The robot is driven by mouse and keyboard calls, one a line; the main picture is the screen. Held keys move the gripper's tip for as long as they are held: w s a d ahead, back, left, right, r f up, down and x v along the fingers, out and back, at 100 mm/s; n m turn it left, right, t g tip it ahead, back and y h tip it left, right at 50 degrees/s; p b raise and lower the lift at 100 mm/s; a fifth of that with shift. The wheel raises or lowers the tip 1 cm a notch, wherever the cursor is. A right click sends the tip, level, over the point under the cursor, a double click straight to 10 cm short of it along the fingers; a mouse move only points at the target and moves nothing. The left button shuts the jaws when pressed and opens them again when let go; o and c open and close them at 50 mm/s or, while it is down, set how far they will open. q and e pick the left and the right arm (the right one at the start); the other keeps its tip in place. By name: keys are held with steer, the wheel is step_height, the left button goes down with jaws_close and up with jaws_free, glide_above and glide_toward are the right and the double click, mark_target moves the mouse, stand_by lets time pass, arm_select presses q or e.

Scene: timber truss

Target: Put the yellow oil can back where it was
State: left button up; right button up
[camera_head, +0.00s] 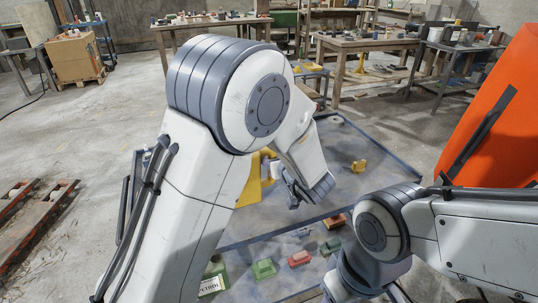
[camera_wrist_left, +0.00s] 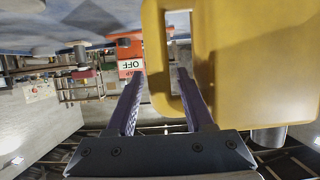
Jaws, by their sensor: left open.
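The yellow oil can (camera_wrist_left: 245,60) fills the right of the left wrist view, close to the camera. Its handle bar runs down between the two fingers of my left gripper (camera_wrist_left: 158,85), which is open around it; I cannot tell whether either finger touches it. In the head view a yellow body that looks like the can (camera_head: 254,188) shows partly behind my left arm, beside my left gripper (camera_head: 293,197). My right arm comes in from the right, and its gripper is not in view.
An orange box marked OFF (camera_wrist_left: 129,52) shows in the left wrist view. An orange panel (camera_head: 500,110) stands at right.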

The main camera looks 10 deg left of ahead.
arm_select(q)
steer(key=p+v, duration=0.1)
steer(key=v, duration=0.8)
steer(key=shift+s, duration=0.1)
